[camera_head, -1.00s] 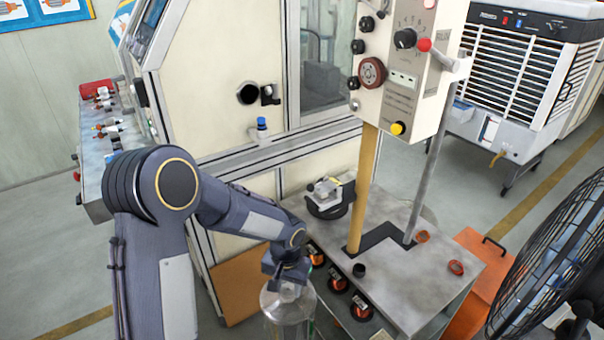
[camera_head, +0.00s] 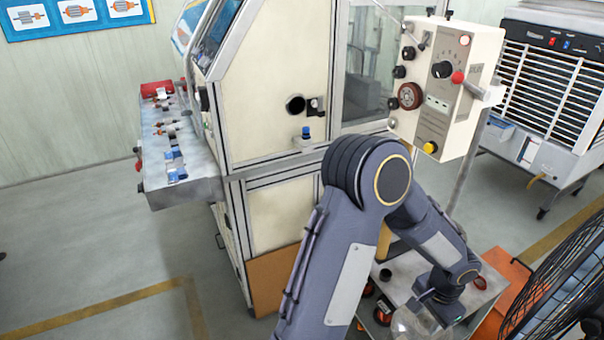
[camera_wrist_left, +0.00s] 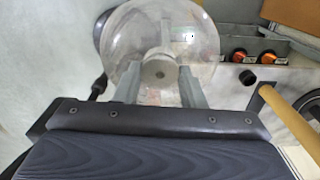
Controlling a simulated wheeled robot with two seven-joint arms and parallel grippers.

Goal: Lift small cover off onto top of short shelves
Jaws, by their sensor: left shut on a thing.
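My left gripper (camera_head: 436,303) is shut on the knob of the small cover (camera_head: 408,326), a clear see-through dome. The cover is cut off by the bottom edge of the head view. In the left wrist view, the two fingers of my left gripper (camera_wrist_left: 160,76) stand either side of the round knob, with the clear cover (camera_wrist_left: 125,40) spread around it. The short shelves (camera_head: 403,270) have a grey top, partly hidden by my left arm. I cannot tell whether the cover is over the top or in front of it. My right gripper is out of view.
Copper spools (camera_wrist_left: 267,57) are on the shelf below. A yellow post (camera_wrist_left: 290,118) rises from the top. A black fan (camera_head: 560,270) stands close on the right.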

